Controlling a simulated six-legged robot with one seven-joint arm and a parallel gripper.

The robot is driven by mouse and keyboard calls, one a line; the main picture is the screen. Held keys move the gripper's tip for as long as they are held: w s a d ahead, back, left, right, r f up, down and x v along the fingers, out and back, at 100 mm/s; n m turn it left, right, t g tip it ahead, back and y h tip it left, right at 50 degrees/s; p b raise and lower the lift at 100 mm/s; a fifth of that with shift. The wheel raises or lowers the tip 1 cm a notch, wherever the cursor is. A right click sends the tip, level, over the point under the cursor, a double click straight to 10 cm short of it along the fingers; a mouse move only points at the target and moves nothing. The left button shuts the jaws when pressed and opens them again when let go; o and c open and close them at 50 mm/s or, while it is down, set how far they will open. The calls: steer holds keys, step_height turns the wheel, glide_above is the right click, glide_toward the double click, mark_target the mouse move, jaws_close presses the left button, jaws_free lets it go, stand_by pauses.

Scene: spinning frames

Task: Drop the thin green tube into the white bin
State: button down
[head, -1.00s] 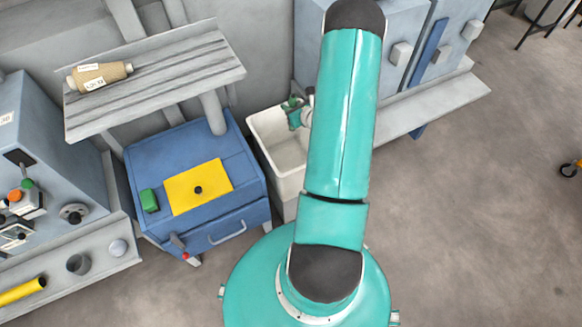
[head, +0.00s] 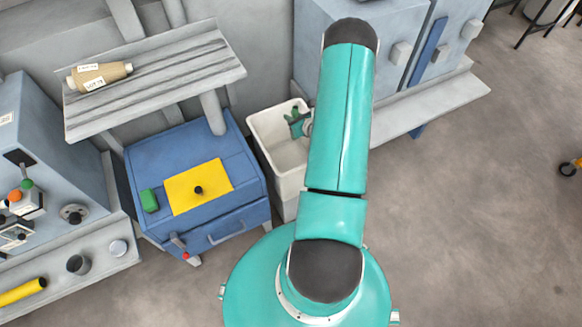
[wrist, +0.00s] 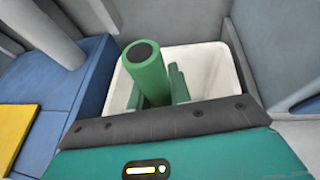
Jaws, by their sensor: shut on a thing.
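The thin green tube (wrist: 147,72) stands up between the green fingers of my gripper (wrist: 158,88) in the wrist view, its dark round end toward the camera. My gripper is shut on it. Behind and around them is the white bin (wrist: 222,62), and the tube appears over its opening. In the head view my gripper (head: 297,123) is at the right part of the white bin (head: 290,185), over its mouth. My arm hides part of the bin's right side there. The tube's lower end is hidden, and I cannot tell how deep it reaches.
A blue cabinet (head: 222,210) with a yellow sheet (head: 215,177) and a green block (head: 148,200) stands left of the bin. A grey shelf (head: 190,75) with a tan spool (head: 100,75) is above it. Grey cabinets (head: 375,40) stand behind my arm. Floor at right is open.

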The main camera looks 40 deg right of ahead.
steer(key=c, duration=1.2)
jaws_free()
steer(key=v, duration=1.3)
steer(key=shift+s+r, duration=0.15)
steer(key=shift+s, duration=0.2)
steer(key=shift+a, duration=0.1)
